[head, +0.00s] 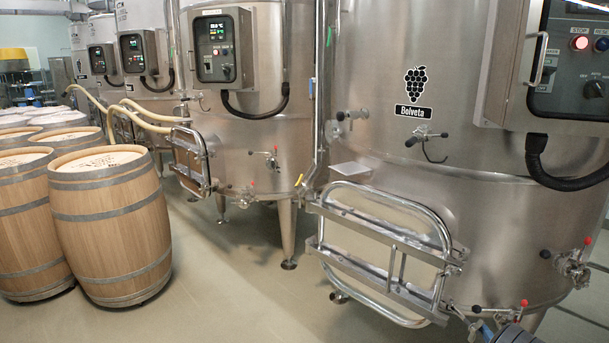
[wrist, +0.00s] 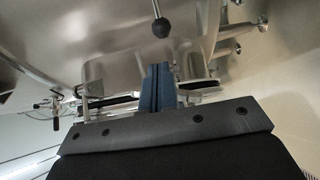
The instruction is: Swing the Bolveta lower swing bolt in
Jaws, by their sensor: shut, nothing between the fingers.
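The Bolveta vat (head: 400,150) is the large steel tank at the right, with a grape logo and name plate. Its rectangular manway door (head: 385,250) has a tubular frame and cross bars. Low by the door's right end is a steel fitting with a black ball knob (head: 477,309); I cannot tell whether it is the lower swing bolt. My gripper (head: 487,329) is at the bottom edge, partly cut off. In the wrist view my gripper (wrist: 157,70) has its blue fingers shut and empty. A black ball on a rod (wrist: 162,27) shows just beyond the fingertips, apparently apart from them.
A valve with a red-tipped handle (head: 574,262) sticks out right of the door. A control box (head: 560,60) with a thick black cable hangs above. The floor (head: 240,290) left of the door is clear.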

